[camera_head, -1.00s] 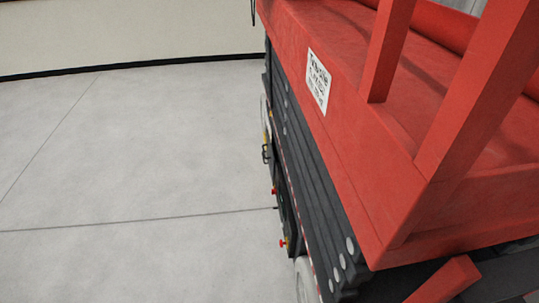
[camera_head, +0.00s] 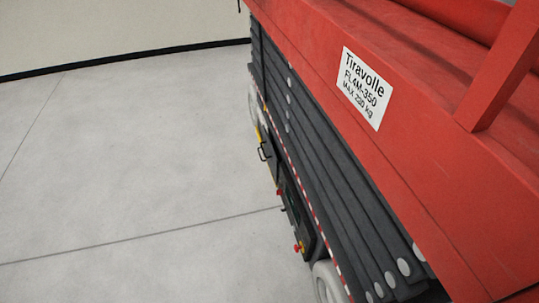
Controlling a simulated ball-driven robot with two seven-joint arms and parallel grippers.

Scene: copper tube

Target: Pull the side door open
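The side of a red and black lift machine (camera_head: 345,165) fills the right half of the head view, seen from above at a steep angle. Low on its side is a small black handle (camera_head: 264,152) beside a yellow part. The side door itself cannot be made out clearly at this angle. A dark panel (camera_head: 297,215) with red knobs sits nearer along the same side. Neither of my grippers is in view.
A white label (camera_head: 363,88) reading "Tiravolle" is on the red platform. White wheels (camera_head: 328,283) stand below the machine. The grey floor (camera_head: 130,160) to the left is clear up to the pale wall (camera_head: 110,30) at the back.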

